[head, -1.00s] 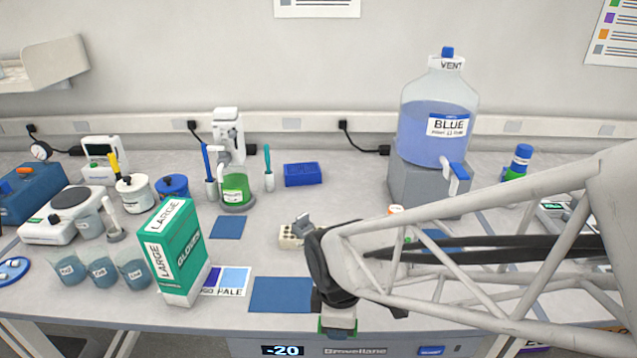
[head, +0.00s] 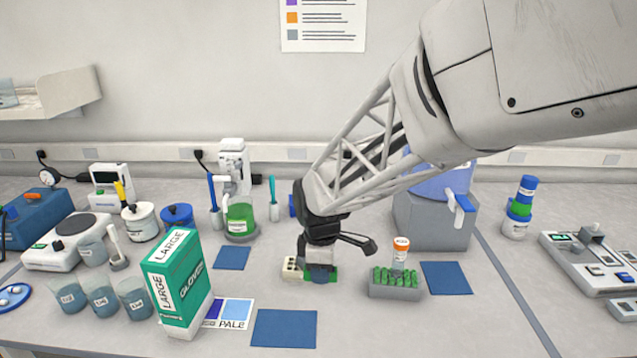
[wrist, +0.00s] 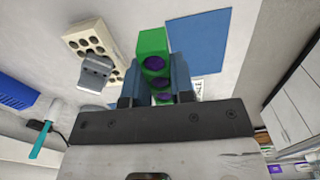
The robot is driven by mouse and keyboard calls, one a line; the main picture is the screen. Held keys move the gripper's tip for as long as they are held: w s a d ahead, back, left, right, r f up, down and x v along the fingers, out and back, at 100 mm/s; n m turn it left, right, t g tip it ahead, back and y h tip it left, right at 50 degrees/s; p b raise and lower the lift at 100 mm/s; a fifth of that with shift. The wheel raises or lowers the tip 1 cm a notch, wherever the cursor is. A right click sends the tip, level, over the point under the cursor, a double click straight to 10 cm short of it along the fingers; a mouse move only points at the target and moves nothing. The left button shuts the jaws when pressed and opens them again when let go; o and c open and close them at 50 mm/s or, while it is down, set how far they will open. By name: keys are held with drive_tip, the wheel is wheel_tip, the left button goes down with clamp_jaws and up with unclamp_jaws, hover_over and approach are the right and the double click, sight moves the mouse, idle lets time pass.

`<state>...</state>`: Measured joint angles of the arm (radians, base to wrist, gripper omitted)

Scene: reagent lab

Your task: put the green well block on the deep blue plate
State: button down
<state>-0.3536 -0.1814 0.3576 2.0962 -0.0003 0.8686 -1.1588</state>
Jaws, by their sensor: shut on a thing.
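The green well block (wrist: 153,50), with dark purple-blue wells, is between the fingers of my gripper (wrist: 156,85), which is shut on it. In the head view, green ends of the block (head: 334,276) show either side of my gripper (head: 320,272), just right of a cream well block. I cannot tell how far it is above the bench. Flat blue squares lie front centre (head: 284,328), behind the glove box (head: 232,257) and at right (head: 446,278). They look alike in colour; I cannot tell which is the deep blue plate. A blue square (wrist: 198,38) also shows beside the block in the wrist view.
The cream block (head: 292,268) is close left of my gripper. A grey rack with green contents (head: 396,290) and an orange-capped vial (head: 401,250) stand right. The green glove box (head: 180,285) stands tall at left beside a swatch card (head: 235,313). The front-centre square is bare.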

drive_tip(key=w+a, duration=0.1)
drive_tip(key=w, duration=2.7)
drive_tip(key=shift+w+a+f+n, duration=0.2)
drive_tip(key=shift+w+a+n, duration=0.1)
drive_tip(key=shift+a, duration=0.1)
drive_tip(key=w+a, duration=0.1)
drive_tip(key=w, duration=0.4)
drive_tip(key=w+a+f, duration=0.1)
drive_tip(key=w, duration=0.4)
drive_tip(key=w+a, duration=0.2)
drive_tip(key=w, duration=0.3)
drive_tip(key=shift+w+f, duration=0.15)
drive_tip(key=shift+f, duration=0.05)
drive_tip(key=shift+f, duration=0.15)
drive_tip(key=shift+f, duration=1.65)
drive_tip(key=shift+f, duration=0.1)
